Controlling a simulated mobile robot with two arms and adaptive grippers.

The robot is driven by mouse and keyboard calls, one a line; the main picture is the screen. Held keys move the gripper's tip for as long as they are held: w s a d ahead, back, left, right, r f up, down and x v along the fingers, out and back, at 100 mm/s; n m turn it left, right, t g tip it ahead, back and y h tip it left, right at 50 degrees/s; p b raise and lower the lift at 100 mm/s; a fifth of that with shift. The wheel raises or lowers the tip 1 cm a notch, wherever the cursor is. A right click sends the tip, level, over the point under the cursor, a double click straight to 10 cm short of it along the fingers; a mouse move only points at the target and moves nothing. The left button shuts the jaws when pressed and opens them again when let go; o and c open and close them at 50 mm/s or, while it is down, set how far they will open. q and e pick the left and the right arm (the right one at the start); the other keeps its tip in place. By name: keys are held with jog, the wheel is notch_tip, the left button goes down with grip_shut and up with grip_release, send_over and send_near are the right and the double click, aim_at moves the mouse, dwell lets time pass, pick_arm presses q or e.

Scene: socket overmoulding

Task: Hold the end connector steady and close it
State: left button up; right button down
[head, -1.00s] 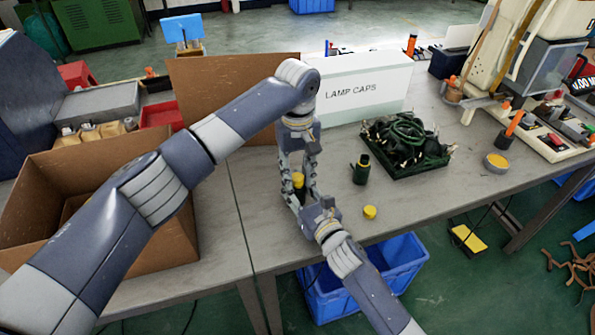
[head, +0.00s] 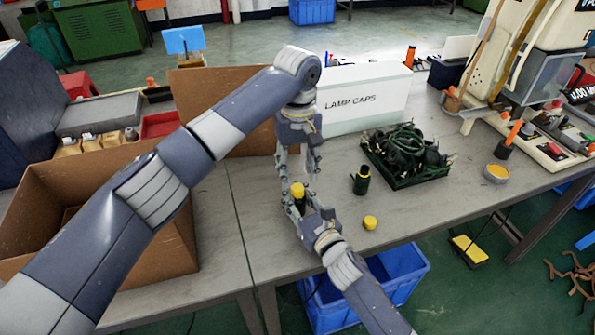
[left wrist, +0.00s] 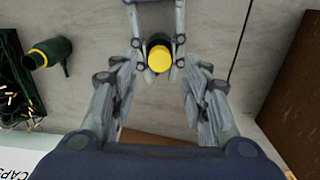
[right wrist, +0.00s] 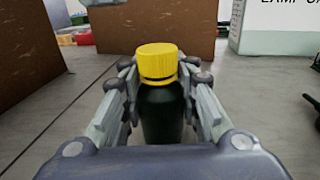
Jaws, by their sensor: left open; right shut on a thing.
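The end connector is a dark green upright body (right wrist: 162,112) with a yellow cap (right wrist: 157,62) on top. The cap also shows in the head view (head: 297,190) and in the left wrist view (left wrist: 160,59). My right gripper (head: 301,205) is shut on the connector body from the front, low on the table. My left gripper (head: 299,180) points down from above, its open fingers spread around and above the cap, apart from it as far as I can tell. Whether the cap is fully seated is unclear.
A second dark green connector (head: 361,180) and a loose yellow cap (head: 370,222) are to the right. A tray of green cables (head: 408,183), a white LAMP CAPS box (head: 362,100) and an open cardboard box (head: 150,262) stand around. A blue bin (head: 400,265) is below the table edge.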

aim_at(297, 187)
pick_arm(q)
notch_tip(297, 187, up, 4)
jog(key=shift+f, duration=0.25)
pick_arm(e)
jog(key=shift+f, duration=0.15)
pick_arm(q)
jog(key=shift+f, duration=4.05)
grip_shut()
jog(key=shift+o, duration=0.3)
grip_release()
